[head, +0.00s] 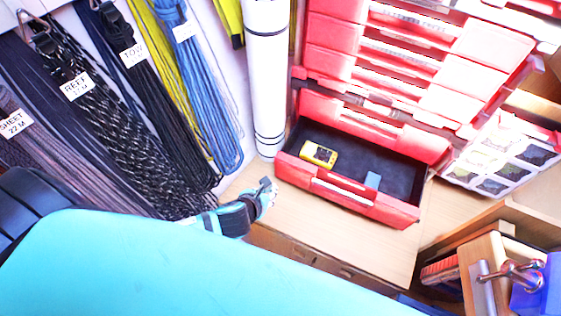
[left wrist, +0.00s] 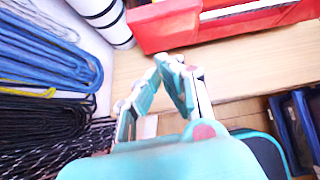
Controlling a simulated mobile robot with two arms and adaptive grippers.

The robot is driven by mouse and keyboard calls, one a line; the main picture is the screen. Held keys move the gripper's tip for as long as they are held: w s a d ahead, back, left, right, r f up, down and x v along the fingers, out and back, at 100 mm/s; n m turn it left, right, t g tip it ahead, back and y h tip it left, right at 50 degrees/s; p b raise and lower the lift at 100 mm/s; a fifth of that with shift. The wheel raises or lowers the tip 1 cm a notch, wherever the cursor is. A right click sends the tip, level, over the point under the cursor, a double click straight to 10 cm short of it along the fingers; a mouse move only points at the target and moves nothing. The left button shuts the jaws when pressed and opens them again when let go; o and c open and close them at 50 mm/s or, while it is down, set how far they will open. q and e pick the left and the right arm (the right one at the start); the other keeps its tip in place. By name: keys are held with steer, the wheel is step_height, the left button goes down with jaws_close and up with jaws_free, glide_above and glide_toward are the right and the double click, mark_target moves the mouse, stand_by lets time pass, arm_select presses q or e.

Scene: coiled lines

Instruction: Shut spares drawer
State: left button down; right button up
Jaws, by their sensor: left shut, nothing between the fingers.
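The spares drawer (head: 365,205) is red with a dark lining and is pulled out of the red cabinet (head: 428,142), low down above the wooden top. It holds a yellow device (head: 318,154) and a small grey-blue piece (head: 372,180). My left gripper (head: 266,190) is shut and empty, just left of the drawer's front corner and apart from it. In the left wrist view the shut fingers (left wrist: 170,68) point toward the drawer's red front (left wrist: 215,22), with bare wood between. My right gripper is not in view.
Coiled lines with paper tags (head: 75,87) hang on the left wall, with a white roll (head: 266,75) beside the cabinet. A compartment tray (head: 500,160) lies right of the drawer. A wooden box with a metal clamp (head: 510,272) is at lower right. The wooden top (head: 350,240) before the drawer is clear.

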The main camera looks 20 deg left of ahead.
arm_select(q)
glide_toward(288, 168)
steer(key=s+f+x, duration=0.1)
steer(key=x, duration=0.3)
steer(key=shift+w+r+m, duration=0.15)
steer(key=shift+w+m, duration=0.15)
steer(key=shift+w, duration=0.45)
steer(key=shift+d, duration=0.1)
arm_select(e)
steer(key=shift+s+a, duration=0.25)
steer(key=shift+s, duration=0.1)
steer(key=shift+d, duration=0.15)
